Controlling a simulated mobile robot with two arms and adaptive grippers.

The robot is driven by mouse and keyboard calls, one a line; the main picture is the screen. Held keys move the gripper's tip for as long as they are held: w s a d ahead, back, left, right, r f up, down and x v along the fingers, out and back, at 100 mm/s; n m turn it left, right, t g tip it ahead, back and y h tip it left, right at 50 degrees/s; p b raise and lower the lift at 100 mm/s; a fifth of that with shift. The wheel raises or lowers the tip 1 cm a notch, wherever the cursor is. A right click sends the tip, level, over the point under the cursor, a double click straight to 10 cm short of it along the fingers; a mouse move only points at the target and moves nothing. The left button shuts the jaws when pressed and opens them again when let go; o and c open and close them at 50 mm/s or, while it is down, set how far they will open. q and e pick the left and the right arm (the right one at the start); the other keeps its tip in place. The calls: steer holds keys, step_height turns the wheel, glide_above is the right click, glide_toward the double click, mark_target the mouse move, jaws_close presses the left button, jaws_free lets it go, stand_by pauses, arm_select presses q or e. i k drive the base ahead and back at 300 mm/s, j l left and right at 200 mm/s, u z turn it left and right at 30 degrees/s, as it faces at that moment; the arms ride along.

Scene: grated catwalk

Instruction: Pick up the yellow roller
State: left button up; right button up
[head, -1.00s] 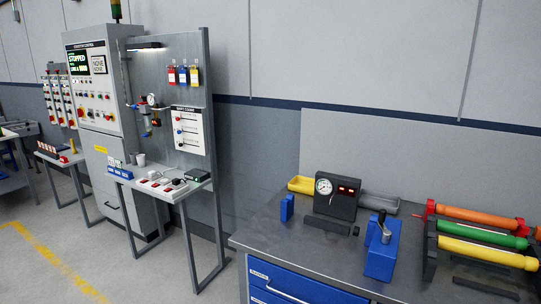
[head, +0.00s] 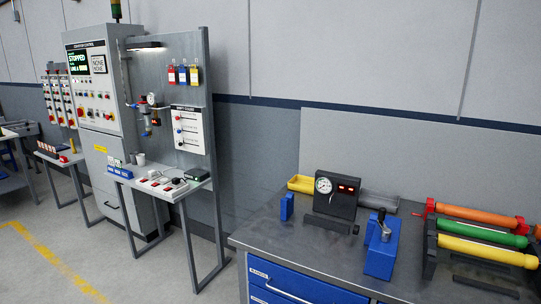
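The yellow roller (head: 487,251) lies across a dark rack at the right end of the grey workbench. It is the nearest of three rollers, and its right end reaches the picture's edge. A green roller (head: 484,233) lies just behind it, and an orange roller (head: 475,215) with red ends lies behind that. Neither of my grippers shows in the head view.
A control cabinet (head: 103,160) and a small table (head: 160,185) stand left. Floor before them is clear.

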mark_target(498, 255)
steer(key=z, duration=1.4)
